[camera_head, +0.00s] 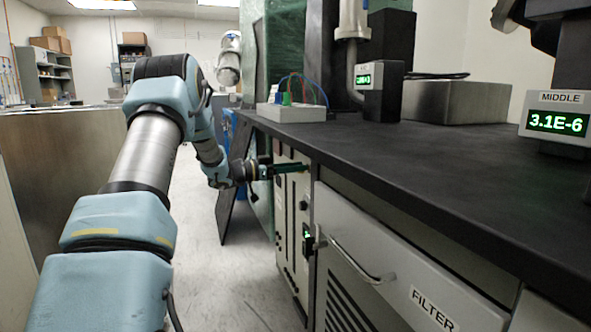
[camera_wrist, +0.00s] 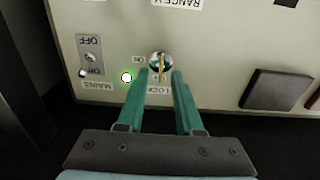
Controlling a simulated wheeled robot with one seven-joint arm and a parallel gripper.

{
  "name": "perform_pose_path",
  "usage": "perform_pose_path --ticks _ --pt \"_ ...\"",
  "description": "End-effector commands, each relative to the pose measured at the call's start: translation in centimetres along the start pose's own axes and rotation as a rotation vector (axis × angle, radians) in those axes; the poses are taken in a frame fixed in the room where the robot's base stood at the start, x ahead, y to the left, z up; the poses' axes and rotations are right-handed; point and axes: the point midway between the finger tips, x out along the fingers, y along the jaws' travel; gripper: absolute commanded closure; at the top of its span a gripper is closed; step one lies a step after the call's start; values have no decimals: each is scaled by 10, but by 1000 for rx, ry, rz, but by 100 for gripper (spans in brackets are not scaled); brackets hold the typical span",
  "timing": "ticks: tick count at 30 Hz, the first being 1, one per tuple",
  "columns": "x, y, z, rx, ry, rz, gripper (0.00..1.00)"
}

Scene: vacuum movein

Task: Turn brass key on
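The brass key (camera_wrist: 161,67) sits in a round silver lock on a pale panel in the wrist view. Its narrow bow stands roughly upright in the picture. An ON label (camera_wrist: 138,60) is to its upper left and a LOCK label (camera_wrist: 160,90) is just below it. My gripper (camera_wrist: 161,74) is open, with one green fingertip on each side of the key and a gap visible between. In the head view my gripper (camera_head: 290,168) reaches the front of the cream instrument panel (camera_head: 291,215); the key is hidden there.
Left of the key are a lit green lamp (camera_wrist: 127,77) and a MAINS toggle switch (camera_wrist: 90,58). A dark square block (camera_wrist: 277,90) is on the right. The black bench top (camera_head: 420,160) overhangs the panel. A FILTER drawer handle (camera_head: 352,262) sticks out nearby.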

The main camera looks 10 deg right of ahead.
Motion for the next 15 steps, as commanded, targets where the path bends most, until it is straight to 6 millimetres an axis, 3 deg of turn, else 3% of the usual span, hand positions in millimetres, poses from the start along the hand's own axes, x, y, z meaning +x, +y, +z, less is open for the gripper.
perform_pose_path --ticks 6,15 --pt "0 0 0 0 0 0 65" --pt "0 0 0 0 1 0 99"
